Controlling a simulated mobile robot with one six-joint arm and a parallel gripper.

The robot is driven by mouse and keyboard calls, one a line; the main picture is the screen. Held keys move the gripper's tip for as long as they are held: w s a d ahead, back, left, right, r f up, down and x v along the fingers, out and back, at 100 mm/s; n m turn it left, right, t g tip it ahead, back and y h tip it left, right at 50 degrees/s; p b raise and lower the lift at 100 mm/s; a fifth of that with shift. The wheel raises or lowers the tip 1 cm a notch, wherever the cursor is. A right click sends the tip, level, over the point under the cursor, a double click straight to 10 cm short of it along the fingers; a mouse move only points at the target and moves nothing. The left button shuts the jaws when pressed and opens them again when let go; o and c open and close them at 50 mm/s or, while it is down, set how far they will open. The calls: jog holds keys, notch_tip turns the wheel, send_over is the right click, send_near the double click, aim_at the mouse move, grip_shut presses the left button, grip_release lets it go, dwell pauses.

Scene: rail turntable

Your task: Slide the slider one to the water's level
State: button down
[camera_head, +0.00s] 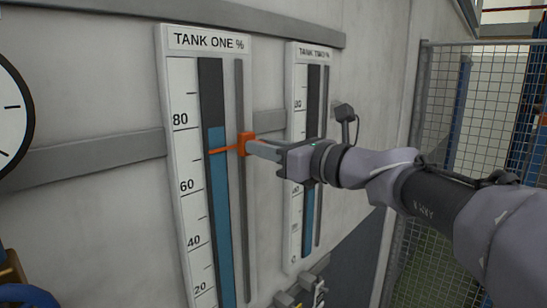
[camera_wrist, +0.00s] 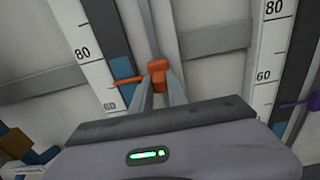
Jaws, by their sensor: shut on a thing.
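The orange slider one (camera_head: 245,143) sits on the grey rail (camera_head: 240,90) beside the TANK ONE gauge (camera_head: 182,150). Its thin pointer reaches left across the blue water column (camera_head: 218,190), between the 60 and 80 marks. The water's top edge lies a little above the pointer, just under the 80 mark. My gripper (camera_head: 255,146) is shut on the slider's block from the right. In the wrist view the slider (camera_wrist: 158,73) sits at the fingertips (camera_wrist: 157,85), with its pointer over the blue column below the water's top.
The TANK TWO gauge (camera_head: 298,70) stands to the right, partly hidden behind my gripper. Its purple slider (camera_wrist: 292,104) shows in the wrist view. A round dial (camera_head: 12,115) is at the left edge, and a mesh fence (camera_head: 445,150) stands at the right.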

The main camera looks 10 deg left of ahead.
notch_tip(320, 180, up, 4)
jog(key=shift+r+p, duration=0.15)
jog(key=shift+p, duration=0.95)
jog(key=c, duration=1.3)
grip_release()
jog(key=shift+d, duration=0.1)
jog(key=b+v, duration=0.5)
jog(key=v, duration=1.2)
jog(key=shift+s+d, duration=0.1)
jog(key=shift+s, duration=0.1)
